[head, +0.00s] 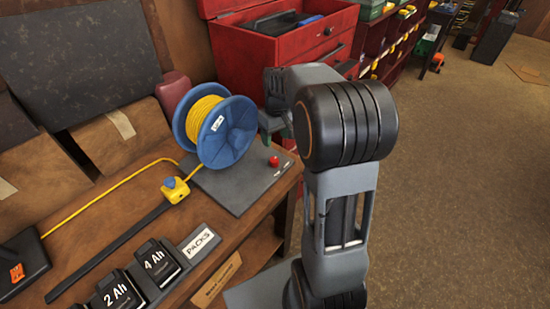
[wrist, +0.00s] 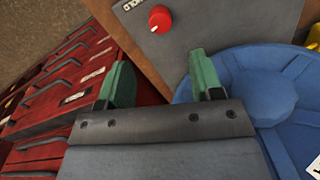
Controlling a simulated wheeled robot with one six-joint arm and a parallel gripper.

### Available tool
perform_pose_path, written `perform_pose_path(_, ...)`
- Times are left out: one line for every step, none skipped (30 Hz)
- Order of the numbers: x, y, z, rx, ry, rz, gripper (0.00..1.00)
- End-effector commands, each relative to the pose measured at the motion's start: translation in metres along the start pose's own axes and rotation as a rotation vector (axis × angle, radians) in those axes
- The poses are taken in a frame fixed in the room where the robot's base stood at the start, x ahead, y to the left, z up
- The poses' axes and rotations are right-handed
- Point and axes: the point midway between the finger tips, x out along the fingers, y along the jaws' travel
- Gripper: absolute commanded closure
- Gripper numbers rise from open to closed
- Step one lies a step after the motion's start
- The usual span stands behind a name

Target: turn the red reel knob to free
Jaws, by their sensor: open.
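The red reel knob (head: 273,161) sits on the flat grey plate (head: 230,188) beside the blue reel (head: 228,132) wound with yellow cord. In the wrist view the knob (wrist: 160,18) is near the top edge, beyond my fingertips, with a small pale mark at its rim and a partly cut-off label ending in "HOLD". My gripper (wrist: 153,78) is open, its two green-padded fingers apart with nothing between them. In the head view my gripper (head: 275,133) hangs above the plate, close to the reel's right side, apart from the knob.
The blue reel flange (wrist: 250,90) lies close to my right finger in the wrist view. A red toolbox (head: 270,35) stands behind. A yellow cord end piece (head: 175,189) and battery packs (head: 155,263) are on the bench to the left. The floor at right is open.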

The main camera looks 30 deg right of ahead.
Motion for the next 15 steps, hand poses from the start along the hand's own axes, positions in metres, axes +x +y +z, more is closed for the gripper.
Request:
perform_pose_path(0.011,0.0,0.001,0.0,-0.005,-0.002,0.4)
perform_pose_path(0.017,0.0,0.001,0.001,-0.004,-0.002,0.4)
perform_pose_path(0.025,0.0,0.001,0.001,-0.005,-0.002,0.4)
perform_pose_path(0.031,0.0,0.001,0.001,-0.004,-0.002,0.4)
perform_pose_path(0.037,0.0,0.001,0.001,-0.005,-0.002,0.4)
perform_pose_path(0.044,0.0,0.001,0.001,-0.004,-0.002,0.4)
perform_pose_path(0.049,0.0,0.001,0.002,-0.003,-0.001,0.4)
perform_pose_path(0.054,0.0,0.001,0.002,-0.003,-0.001,0.4)
perform_pose_path(0.061,0.0,0.001,0.002,-0.003,-0.001,0.4)
perform_pose_path(0.065,0.0,0.001,0.002,-0.003,-0.001,0.4)
perform_pose_path(0.069,0.0,0.001,0.002,-0.003,-0.001,0.4)
perform_pose_path(0.074,0.0,0.001,0.002,-0.002,-0.001,0.4)
perform_pose_path(0.078,0.0,0.001,0.002,-0.003,-0.001,0.4)
perform_pose_path(0.081,0.0,0.001,0.001,-0.002,0.0,0.4)
perform_pose_path(0.085,0.0,0.001,0.001,-0.001,0.0,0.4)
